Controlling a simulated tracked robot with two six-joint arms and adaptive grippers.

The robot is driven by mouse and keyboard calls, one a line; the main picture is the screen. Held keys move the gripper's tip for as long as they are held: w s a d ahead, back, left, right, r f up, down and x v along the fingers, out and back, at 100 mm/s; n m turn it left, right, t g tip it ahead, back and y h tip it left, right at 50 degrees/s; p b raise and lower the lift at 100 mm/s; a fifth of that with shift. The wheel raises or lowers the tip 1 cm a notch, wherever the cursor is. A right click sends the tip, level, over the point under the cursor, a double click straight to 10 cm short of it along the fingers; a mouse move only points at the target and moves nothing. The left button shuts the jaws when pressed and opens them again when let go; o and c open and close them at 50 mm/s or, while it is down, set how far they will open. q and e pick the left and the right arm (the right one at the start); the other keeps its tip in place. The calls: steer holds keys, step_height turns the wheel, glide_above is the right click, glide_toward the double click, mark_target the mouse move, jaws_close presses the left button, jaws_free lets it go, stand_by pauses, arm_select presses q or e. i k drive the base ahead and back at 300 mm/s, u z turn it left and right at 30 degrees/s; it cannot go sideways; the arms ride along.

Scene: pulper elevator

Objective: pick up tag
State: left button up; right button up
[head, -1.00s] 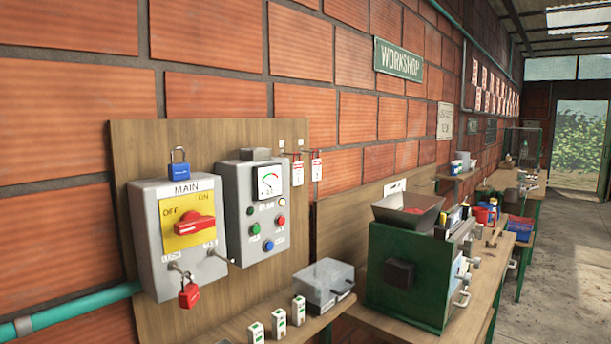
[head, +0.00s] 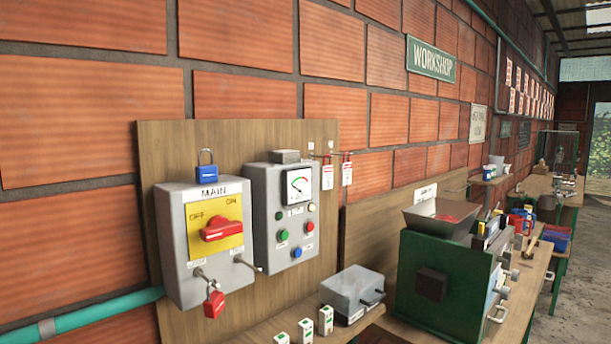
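Two red-and-white tags hang side by side from small hooks at the right edge of the wooden panel: a left tag (head: 327,174) and a right tag (head: 347,172). They are just right of the grey meter box (head: 285,215). Neither of my grippers shows in the head view, so nothing can be told of their state.
The grey MAIN switch box (head: 206,245) has a blue padlock (head: 206,168) on top and a red padlock (head: 214,303) hanging below. A green machine (head: 440,278) stands right. Open floor (head: 590,270) lies far right.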

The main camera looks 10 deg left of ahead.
mark_target(327, 171)
steer(key=u, duration=0.15)
steer(key=i, duration=0.4)
steer(key=z, duration=0.85)
steer(key=i, duration=0.5)
